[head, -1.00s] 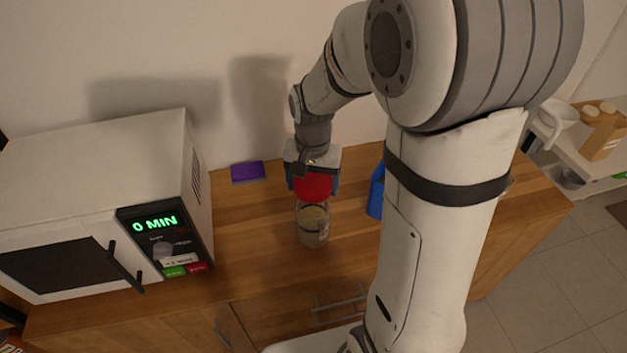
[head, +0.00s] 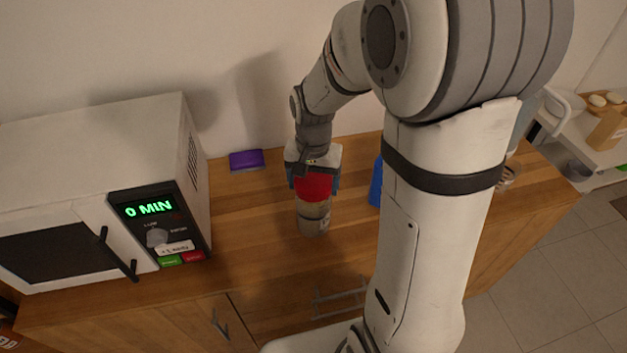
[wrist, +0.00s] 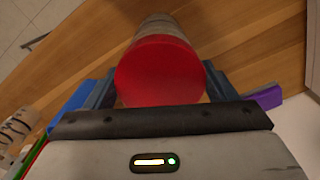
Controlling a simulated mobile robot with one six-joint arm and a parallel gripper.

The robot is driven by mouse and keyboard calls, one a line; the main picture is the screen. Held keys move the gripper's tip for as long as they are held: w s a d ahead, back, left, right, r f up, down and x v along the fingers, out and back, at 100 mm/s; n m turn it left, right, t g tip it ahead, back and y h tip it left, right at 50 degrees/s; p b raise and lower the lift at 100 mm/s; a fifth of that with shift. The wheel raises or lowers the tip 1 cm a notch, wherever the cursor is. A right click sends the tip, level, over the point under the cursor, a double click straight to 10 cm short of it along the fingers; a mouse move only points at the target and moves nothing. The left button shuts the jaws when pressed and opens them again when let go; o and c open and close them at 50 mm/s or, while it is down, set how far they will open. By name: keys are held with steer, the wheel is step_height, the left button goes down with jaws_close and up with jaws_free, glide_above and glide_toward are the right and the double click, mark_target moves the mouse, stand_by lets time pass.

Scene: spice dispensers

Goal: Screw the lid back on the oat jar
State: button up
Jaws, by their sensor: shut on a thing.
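The oat jar (head: 313,217) stands upright on the wooden counter, its clear body showing tan contents. The red lid (head: 314,187) is at the jar's mouth, and in the head view no gap shows between them. My gripper (head: 314,180) comes from above and behind and is shut on the red lid. In the wrist view the lid (wrist: 160,72) lies between the two fingers, with part of the jar (wrist: 166,25) beyond it. Whether the threads are engaged cannot be seen.
A white microwave (head: 90,140) reading 0 MIN stands at left. A purple block (head: 246,160) lies near the wall. A blue object (head: 376,184) stands right of the jar, partly behind my arm. Counter between microwave and jar is clear.

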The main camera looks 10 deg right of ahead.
steer(key=shift+f+b, duration=0.6)
steer(key=shift+f, duration=0.3)
steer(key=o, duration=0.3)
steer(key=c, duration=0.3)
steer(key=m, duration=0.5)
steer(key=shift+c, duration=0.2)
steer(key=m, duration=0.4)
